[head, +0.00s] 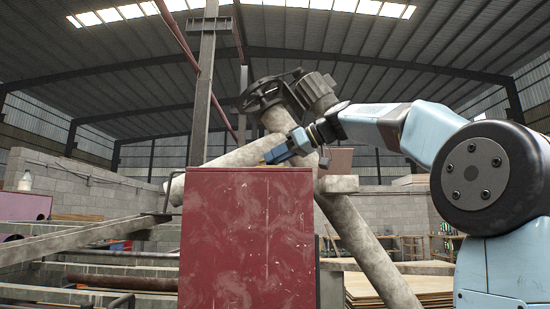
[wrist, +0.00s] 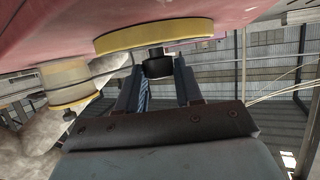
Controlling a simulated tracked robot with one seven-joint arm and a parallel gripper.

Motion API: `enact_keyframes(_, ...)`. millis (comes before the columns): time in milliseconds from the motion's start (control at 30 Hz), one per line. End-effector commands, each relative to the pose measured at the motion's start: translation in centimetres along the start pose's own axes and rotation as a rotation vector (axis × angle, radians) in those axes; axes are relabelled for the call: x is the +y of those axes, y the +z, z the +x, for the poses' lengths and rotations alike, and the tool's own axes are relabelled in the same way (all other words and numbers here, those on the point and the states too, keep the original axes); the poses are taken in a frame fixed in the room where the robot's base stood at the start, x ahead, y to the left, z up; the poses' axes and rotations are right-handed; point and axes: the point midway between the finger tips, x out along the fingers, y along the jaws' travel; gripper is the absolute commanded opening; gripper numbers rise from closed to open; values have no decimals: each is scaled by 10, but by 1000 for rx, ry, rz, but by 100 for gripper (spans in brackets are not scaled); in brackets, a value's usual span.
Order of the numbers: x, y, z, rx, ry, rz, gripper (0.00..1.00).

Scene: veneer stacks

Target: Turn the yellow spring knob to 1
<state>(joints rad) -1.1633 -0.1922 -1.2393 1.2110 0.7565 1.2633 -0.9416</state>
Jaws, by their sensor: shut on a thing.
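In the wrist view, a round yellow knob (wrist: 155,36) sits against a red surface, with a short dark grip (wrist: 157,64) standing out from it. My gripper (wrist: 158,76) has its two fingers on either side of this dark grip and is shut on it. In the head view, my gripper (head: 279,153) is at the top edge of the red cabinet (head: 224,240), reaching in from the right. The knob's face, any numbers and any pointer mark are hidden, so its setting cannot be read.
A second, paler yellow knob-like cylinder (wrist: 66,80) with a dark tip stands left of my fingers in the wrist view. A thick grey slanted pipe (head: 362,245) passes behind the cabinet. Rails and low block walls (head: 95,185) lie to the left.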

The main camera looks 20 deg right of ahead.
Motion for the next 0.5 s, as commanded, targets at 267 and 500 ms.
enact_keyframes(267, 2, 2, 1, -5, -71, -28, 5)
enact_keyframes(500, 3, 2, 1, -4, -132, -52, 5)
